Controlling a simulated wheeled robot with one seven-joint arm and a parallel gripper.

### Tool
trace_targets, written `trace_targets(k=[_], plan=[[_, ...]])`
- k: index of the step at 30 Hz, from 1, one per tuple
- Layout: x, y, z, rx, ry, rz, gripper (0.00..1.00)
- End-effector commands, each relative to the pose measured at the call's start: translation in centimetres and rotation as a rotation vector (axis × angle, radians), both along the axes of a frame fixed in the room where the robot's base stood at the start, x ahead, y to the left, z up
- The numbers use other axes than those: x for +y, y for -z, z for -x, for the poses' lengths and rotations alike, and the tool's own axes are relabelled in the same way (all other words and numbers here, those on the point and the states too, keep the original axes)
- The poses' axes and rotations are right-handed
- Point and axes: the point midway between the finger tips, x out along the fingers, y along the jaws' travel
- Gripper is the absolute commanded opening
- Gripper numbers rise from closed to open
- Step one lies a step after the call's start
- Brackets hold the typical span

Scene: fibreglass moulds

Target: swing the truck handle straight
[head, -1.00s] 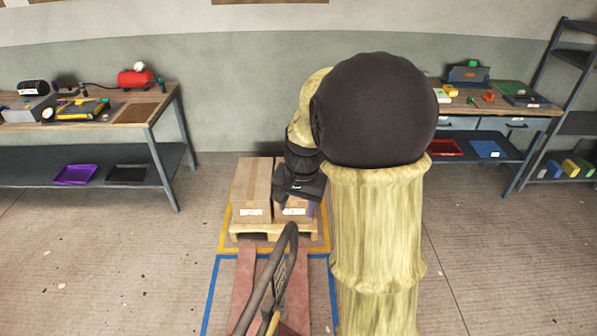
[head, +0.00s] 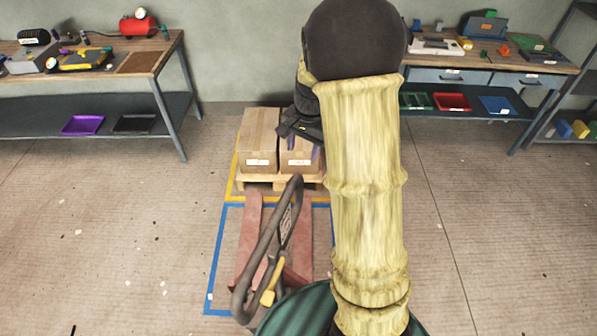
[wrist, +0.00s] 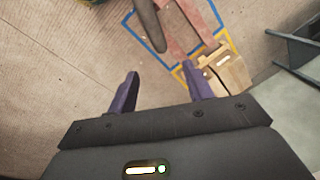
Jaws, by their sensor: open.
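The pallet truck's dark grey loop handle (head: 263,243) stands in the lower middle of the head view. It slants, its upper end to the right and its lower end to the left, with a yellow lever (head: 270,285) beside it. The truck's red forks (head: 249,238) lie behind it on the floor. In the wrist view a dark bar, seemingly the handle (wrist: 150,25), shows beyond the fingertips. My gripper (wrist: 160,88) is open, its purple fingers apart with nothing between them. In the head view it appears over the boxes, apart from the handle and partly hidden by my arm.
Two cardboard boxes (head: 259,135) sit on a wooden pallet (head: 262,181) inside yellow floor tape. Blue tape (head: 214,262) surrounds the forks. Workbenches stand at left (head: 150,62) and right (head: 535,66). The floor left of the truck is largely clear.

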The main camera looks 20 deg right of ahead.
Motion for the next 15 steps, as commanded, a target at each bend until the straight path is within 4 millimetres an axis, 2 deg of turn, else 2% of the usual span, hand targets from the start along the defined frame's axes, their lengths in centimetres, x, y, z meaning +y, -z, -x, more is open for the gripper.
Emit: trace_targets(k=[15], plan=[[0.6,8.1,-0.6,0.005,0.001,-0.001,0.51]])
